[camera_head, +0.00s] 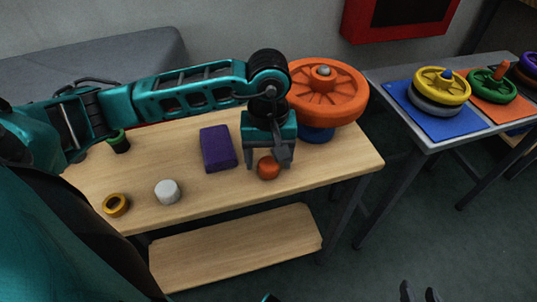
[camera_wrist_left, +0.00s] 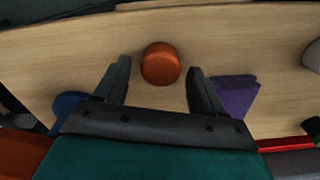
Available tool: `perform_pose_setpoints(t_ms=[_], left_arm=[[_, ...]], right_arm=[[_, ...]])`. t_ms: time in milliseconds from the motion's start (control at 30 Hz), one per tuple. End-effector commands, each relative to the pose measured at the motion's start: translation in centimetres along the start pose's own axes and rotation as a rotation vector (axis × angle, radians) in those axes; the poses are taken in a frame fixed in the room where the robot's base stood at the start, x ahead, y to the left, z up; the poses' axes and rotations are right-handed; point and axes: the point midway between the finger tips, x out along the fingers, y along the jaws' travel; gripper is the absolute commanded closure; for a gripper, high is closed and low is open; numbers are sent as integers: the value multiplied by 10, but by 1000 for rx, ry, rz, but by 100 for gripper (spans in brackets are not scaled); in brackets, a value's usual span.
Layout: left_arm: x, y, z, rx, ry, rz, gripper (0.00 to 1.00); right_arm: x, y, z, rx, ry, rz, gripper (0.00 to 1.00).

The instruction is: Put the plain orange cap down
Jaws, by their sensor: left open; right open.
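The plain orange cap (camera_head: 268,168) is a small round piece near the front right of the wooden table (camera_head: 325,165). It appears to rest on the tabletop. My left gripper (camera_head: 267,163) points down over it with its fingers apart. In the left wrist view the cap (camera_wrist_left: 160,63) sits at the opening between the two fingertips, with a gap on each side. My right gripper (camera_head: 419,293) shows only as two separate dark fingertips at the bottom edge, open and empty.
A purple block (camera_head: 217,148), a white cap (camera_head: 167,191), a yellow ring (camera_head: 116,204) and a dark green piece (camera_head: 118,141) are on the table. A large orange wheel (camera_head: 328,92) stands behind my left gripper. A side table (camera_head: 437,143) at right holds coloured wheels on mats.

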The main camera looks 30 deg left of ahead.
Motion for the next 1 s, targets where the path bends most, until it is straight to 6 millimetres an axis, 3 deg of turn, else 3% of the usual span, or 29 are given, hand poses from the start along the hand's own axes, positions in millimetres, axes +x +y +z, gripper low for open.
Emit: perform_pose_setpoints(t_ms=[233, 700, 1000], left_arm=[[-8, 0, 0, 0, 2, 2, 30], [-102, 0, 0, 1, 3, 3, 30], [-124, 0, 0, 0, 0, 0, 30]], right_arm=[[-4, 0, -5, 0, 0, 0, 57], [-10, 0, -16, 0, 2, 1, 57], [-10, 0, -16, 0, 6, 4, 57]])
